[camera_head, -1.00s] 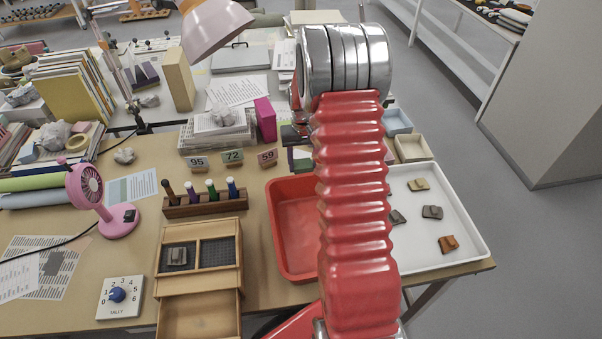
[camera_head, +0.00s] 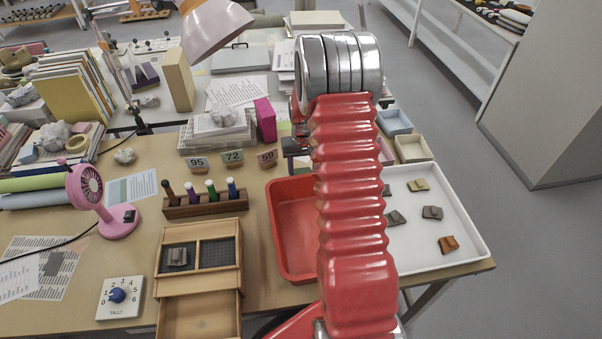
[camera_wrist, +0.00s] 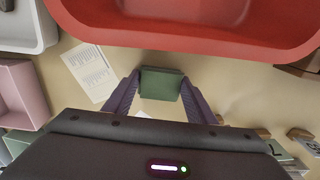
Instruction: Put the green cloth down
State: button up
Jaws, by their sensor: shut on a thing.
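The green cloth (camera_wrist: 162,84) is a small folded piece between the two purple fingers of my gripper (camera_wrist: 160,97) in the wrist view. My gripper is shut on it. Pale tabletop shows around the cloth, just short of the red tray (camera_wrist: 200,32). I cannot tell whether the cloth touches the table. In the head view my red arm hides the gripper and the cloth, behind and right of the red tray (camera_head: 290,235).
A white tray with several sherds (camera_head: 470,250) lies right of my arm. Small blue (camera_head: 394,121) and beige (camera_head: 413,148) boxes stand behind it. Number cards (camera_head: 232,157) and a rack of markers (camera_head: 205,205) stand to the left. A printed sheet (camera_wrist: 88,72) lies near the gripper.

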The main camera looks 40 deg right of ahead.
aim_at(303, 174)
jog(key=o, duration=1.1)
notch_tip(303, 174, up, 12)
dwell(0.6)
